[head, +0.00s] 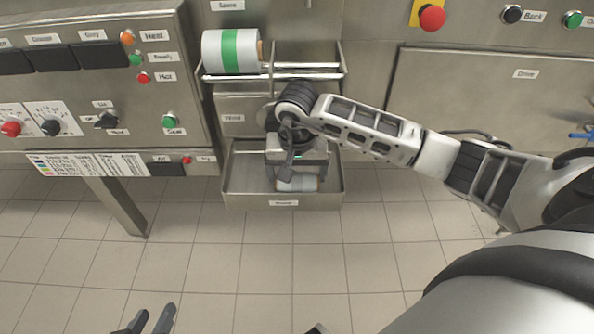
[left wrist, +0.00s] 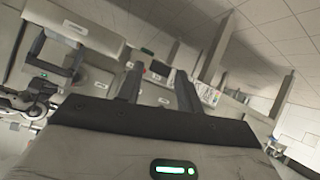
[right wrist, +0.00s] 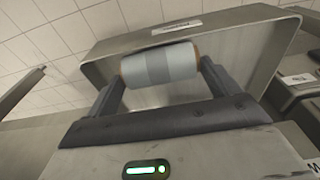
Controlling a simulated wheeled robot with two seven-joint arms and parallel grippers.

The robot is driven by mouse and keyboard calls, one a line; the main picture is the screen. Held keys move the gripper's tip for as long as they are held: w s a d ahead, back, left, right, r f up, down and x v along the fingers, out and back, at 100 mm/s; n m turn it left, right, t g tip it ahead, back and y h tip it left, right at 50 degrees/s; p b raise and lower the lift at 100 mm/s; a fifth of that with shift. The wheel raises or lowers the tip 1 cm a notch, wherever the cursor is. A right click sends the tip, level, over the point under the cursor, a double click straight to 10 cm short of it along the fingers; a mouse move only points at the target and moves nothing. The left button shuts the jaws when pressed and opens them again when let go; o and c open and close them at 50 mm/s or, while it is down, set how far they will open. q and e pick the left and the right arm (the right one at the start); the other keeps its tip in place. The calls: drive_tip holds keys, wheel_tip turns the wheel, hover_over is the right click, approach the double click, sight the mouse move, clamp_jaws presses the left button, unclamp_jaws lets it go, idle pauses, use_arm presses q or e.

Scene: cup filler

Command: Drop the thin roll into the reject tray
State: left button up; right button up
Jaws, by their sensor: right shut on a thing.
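The thin roll (right wrist: 160,65) is pale with a greyer band, and sits crosswise between the fingers of my right gripper (right wrist: 162,78). In the head view the roll (head: 297,184) shows just below the right gripper, over the reject tray (head: 240,186). The tray is an open metal box with a small label on its front; its wall also shows behind the roll in the right wrist view (right wrist: 110,62). The exact height of the roll above the tray floor is unclear. My left gripper (head: 150,320) is open and empty at the bottom of the head view.
A wider roll with a green band (head: 230,52) rests on the rack (head: 275,75) above. A control panel (head: 90,85) with knobs and buttons is at the left, and a red stop button (head: 432,17) at the right. The tiled floor (head: 270,265) in front is clear.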

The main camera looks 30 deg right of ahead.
drive_tip(key=o, duration=0.8)
drive_tip(key=shift+r, duration=0.15)
